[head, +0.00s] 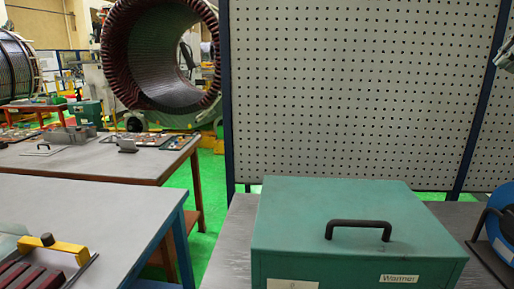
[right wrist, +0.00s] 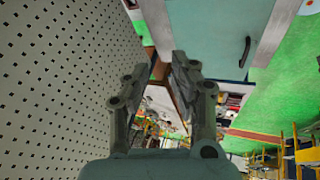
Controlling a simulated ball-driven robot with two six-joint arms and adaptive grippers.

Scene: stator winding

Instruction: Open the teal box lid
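The teal box (head: 350,266) stands on a grey table in the head view, with its lid (head: 300,210) shut. A black handle (head: 358,224) is fixed on the lid. A white label reading "Warmer" is on the front. The box also shows at the top of the right wrist view (right wrist: 205,38), with its handle (right wrist: 246,52) to the right. My right gripper (right wrist: 160,68) is open and empty, apart from the box and handle. Only a bit of it (head: 505,56) shows at the upper right edge of the head view. My left gripper is not in view.
A grey perforated panel (head: 350,90) stands behind the box. A blue reel (head: 500,232) is to its right. A table (head: 100,215) at left bears a yellow-handled item (head: 55,250). Green floor shows between the tables. A large stator (head: 165,55) stands in back.

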